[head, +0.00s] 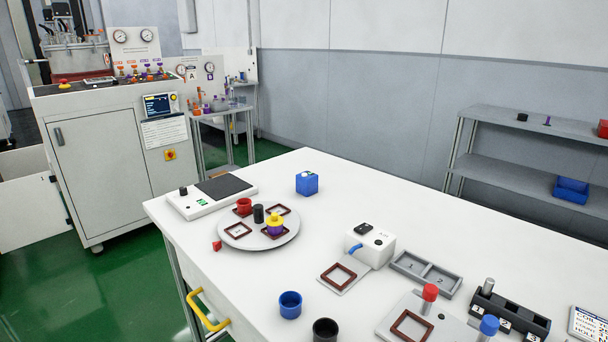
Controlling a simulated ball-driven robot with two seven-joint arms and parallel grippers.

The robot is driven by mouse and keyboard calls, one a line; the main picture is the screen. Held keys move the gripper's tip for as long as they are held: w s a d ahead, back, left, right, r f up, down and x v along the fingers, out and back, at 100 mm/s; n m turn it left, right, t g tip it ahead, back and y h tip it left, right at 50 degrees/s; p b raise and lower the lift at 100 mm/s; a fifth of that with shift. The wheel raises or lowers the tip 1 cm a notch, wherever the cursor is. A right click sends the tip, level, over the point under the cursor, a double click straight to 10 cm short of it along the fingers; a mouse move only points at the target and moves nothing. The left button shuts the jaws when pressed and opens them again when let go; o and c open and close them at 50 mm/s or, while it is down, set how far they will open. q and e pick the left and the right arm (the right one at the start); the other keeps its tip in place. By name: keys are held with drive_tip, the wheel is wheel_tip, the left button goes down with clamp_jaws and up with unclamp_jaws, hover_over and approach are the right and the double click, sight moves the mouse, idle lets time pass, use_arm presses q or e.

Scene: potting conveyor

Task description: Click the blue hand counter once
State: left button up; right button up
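A small blue box (307,184) stands upright near the far edge of the white table (345,205). It has a white patch and a small dark mark on top, and it looks like the blue hand counter. Any display or button on it is too small to make out. Nothing touches it. Neither of my grippers shows in the head view.
Left of the box are a white scale-like device (212,194) and a round grey plate (240,236) with red and purple-yellow parts. Nearer are a white block with a blue lever (370,245), a blue cup (290,305) and a black cup (325,330). Bare tabletop surrounds the box.

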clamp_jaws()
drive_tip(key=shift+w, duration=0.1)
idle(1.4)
